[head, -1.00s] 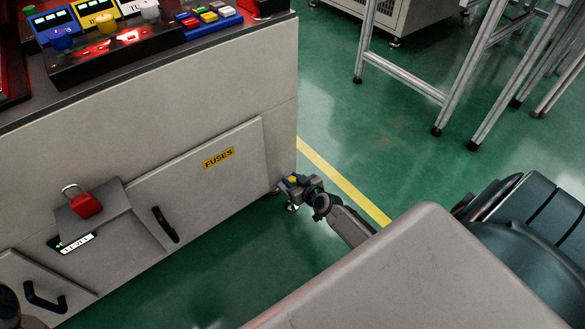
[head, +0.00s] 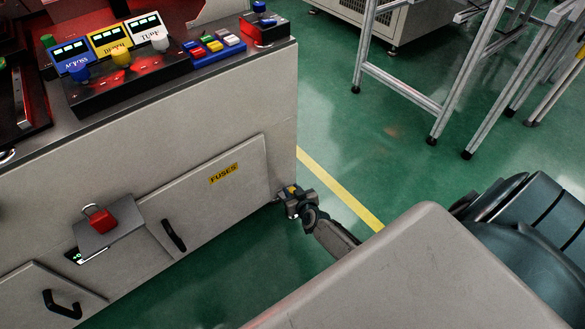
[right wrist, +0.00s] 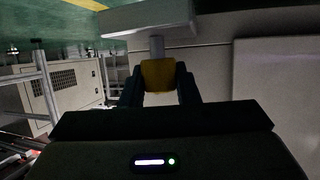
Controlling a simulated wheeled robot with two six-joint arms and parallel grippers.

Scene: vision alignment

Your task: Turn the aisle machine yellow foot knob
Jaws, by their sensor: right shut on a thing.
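The yellow foot knob (right wrist: 158,75) sits on a pale metal stem at the machine's lower corner. In the right wrist view it is between the two dark fingers of my right gripper (right wrist: 160,86), which is shut on it. In the head view my right gripper (head: 291,195) is at the near bottom corner of the grey machine (head: 120,150), with a small yellow patch of the knob (head: 292,189) showing. My left gripper does not show clearly.
Coloured knobs and displays (head: 110,45) are on top. A metal frame (head: 400,93) stands at the back right. Green floor is clear between.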

